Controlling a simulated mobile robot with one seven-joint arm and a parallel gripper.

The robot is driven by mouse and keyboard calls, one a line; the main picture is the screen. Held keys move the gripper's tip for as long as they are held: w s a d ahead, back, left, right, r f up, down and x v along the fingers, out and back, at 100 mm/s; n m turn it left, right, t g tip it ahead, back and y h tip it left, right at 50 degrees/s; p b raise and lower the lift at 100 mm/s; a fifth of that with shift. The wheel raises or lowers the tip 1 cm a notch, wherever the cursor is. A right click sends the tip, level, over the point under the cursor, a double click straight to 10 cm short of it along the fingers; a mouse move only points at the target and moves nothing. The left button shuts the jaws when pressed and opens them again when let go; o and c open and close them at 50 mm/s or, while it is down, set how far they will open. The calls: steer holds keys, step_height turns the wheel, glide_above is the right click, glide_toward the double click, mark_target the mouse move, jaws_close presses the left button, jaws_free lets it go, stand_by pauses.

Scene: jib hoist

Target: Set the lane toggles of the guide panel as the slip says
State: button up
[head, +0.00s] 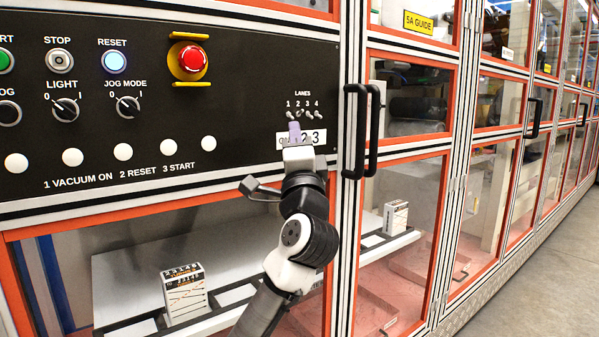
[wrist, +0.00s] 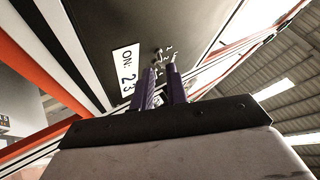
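The row of small lane toggles (head: 304,114), numbered 1 to 4 under the word LANES, is on the black guide panel (head: 250,80) in the head view. They also show beyond my fingertips in the wrist view (wrist: 159,55). Their individual up or down positions are too small to tell. The white slip (head: 317,138) below them is partly covered by my gripper in the head view; in the wrist view the slip (wrist: 126,76) reads "ON: 2 3". My gripper (head: 295,129) has purple fingers, parted with a narrow gap (wrist: 162,72), just below the toggles. I see nothing held; contact cannot be told.
The panel's left part has a red emergency button (head: 193,59), a lit RESET button (head: 114,62), two rotary switches and several white buttons. Black door handles (head: 363,130) stick out just right of the toggles. Printed boxes (head: 184,294) stand behind the lower window.

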steer(key=b+v, duration=0.1)
steer(key=v, duration=0.9)
steer(key=shift+s+f, duration=0.1)
steer(key=shift+s, duration=0.05)
